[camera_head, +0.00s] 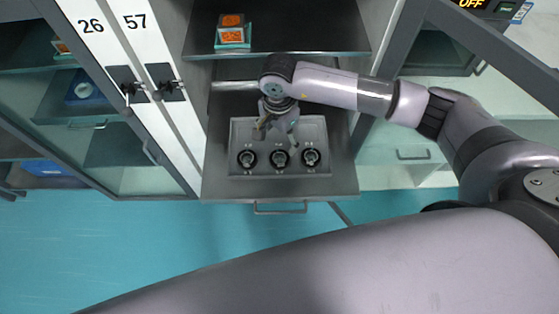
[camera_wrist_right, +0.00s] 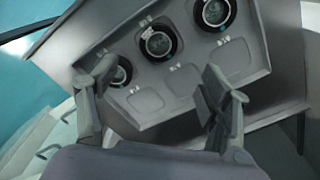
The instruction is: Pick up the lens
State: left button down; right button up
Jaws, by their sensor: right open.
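Three round black-rimmed lenses stand in the front row of a grey tray (camera_head: 236,130): a left lens (camera_head: 247,158), a middle lens (camera_head: 280,158) and a right lens (camera_head: 311,157). My right gripper (camera_head: 276,136) is over the tray, just behind the middle lens in the head view. In the right wrist view, my right gripper (camera_wrist_right: 158,72) is open with nothing between its fingers. That view also shows the three lenses (camera_wrist_right: 157,43) beyond the fingertips, apart from them. One lens is partly behind a finger. My left gripper is not in view.
The tray lies in a pulled-out drawer (camera_head: 340,180) with a handle at its front. A shelf (camera_head: 310,25) behind it holds a small box with orange squares (camera_head: 232,30). Glass-fronted cabinet doors (camera_head: 130,90) stand open at left. Teal floor (camera_head: 150,240) is clear in front.

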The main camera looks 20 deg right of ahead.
jog(key=b, duration=0.1)
send_over(280, 157)
jog(key=f, duration=0.4)
jog(key=shift+w+a+f, duration=0.15)
jog(key=shift+a, duration=0.1)
jog(key=shift+f, duration=0.1)
jog(key=f+b, duration=0.1)
jog(key=f, duration=0.2)
jog(key=f+b, duration=0.1)
jog(key=f, duration=0.1)
jog(key=shift+s+d+f+b, duration=0.1)
jog(key=shift+s+d+b, duration=0.1)
jog(key=shift+d+b, duration=0.1)
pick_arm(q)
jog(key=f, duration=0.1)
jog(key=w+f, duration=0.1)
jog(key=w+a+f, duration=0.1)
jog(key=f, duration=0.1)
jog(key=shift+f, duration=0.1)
pick_arm(e)
jog(key=shift+c, duration=0.4)
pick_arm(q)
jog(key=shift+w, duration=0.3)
pick_arm(e)
jog(key=c, duration=1.2)
jog(key=shift+o, duration=0.2)
